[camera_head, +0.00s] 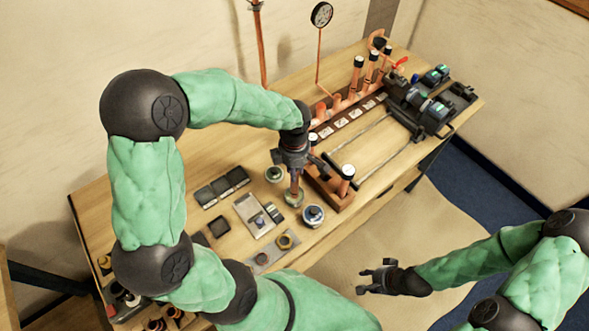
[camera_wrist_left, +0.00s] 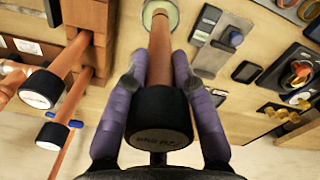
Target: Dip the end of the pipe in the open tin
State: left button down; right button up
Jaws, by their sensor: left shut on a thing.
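My left gripper (camera_head: 293,168) is shut on a copper pipe (camera_head: 295,184), held roughly upright over the workbench. In the left wrist view the pipe (camera_wrist_left: 159,48) runs between the purple fingers, with a black cap (camera_wrist_left: 159,118) on its near end. Its far end overlaps the mouth of a pale round tin (camera_head: 293,198), which also shows in the left wrist view (camera_wrist_left: 174,12). I cannot tell whether the end touches the contents. My right gripper (camera_head: 372,279) is open and empty, off the bench's front side.
Another tin (camera_head: 275,174) stands just behind and a blue-white one (camera_head: 313,215) just in front. A wooden rack (camera_head: 330,192) with capped pipes is close on the right. Trays of small parts (camera_head: 222,187) lie left. A gauge (camera_head: 321,14) stands behind.

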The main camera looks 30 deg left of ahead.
dwell(0.5)
pick_arm(q)
jog(key=shift+r+p, duration=1.95)
jog(key=shift+r, duration=1.55)
jog(key=shift+f, duration=0.1)
